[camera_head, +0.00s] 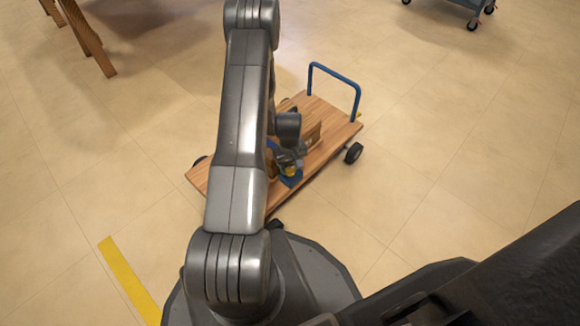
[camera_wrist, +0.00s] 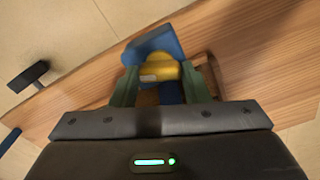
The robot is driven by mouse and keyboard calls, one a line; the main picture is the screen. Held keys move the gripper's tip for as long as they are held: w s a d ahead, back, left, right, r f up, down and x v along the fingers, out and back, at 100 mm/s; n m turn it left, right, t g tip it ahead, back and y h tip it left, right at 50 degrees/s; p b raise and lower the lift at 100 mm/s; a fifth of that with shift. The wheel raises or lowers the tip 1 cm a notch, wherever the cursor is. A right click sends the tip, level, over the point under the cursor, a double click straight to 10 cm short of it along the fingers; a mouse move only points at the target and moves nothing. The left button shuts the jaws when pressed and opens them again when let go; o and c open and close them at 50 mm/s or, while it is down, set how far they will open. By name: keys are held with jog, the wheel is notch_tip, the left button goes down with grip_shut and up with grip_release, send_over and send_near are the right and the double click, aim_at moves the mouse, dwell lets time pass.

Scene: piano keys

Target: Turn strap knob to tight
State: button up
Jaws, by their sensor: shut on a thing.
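The strap knob is yellow with a pale mark on its side. In the wrist view the knob (camera_wrist: 158,68) sits between the two green fingers of my gripper (camera_wrist: 166,80), which is shut on it. A blue block (camera_wrist: 150,44) shows just beyond the knob. My arm hides part of the deck. The knob's pointing direction and any tight marking cannot be made out.
The cart has a blue handle (camera_head: 335,76) at its far end and black wheels (camera_head: 353,153). A brown wooden piece (camera_head: 312,135) stands on the deck near my gripper. A wooden-legged piece of furniture (camera_head: 88,40) stands at upper left. The floor right of the cart is clear.

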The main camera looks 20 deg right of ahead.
aim_at(290, 168)
jog(key=shift+n, duration=2.2)
jog(key=o, duration=1)
notch_tip(290, 168, up, 14)
jog(key=p, duration=0.4)
jog(key=shift+p, duration=0.4)
jog(key=shift+f, duration=0.1)
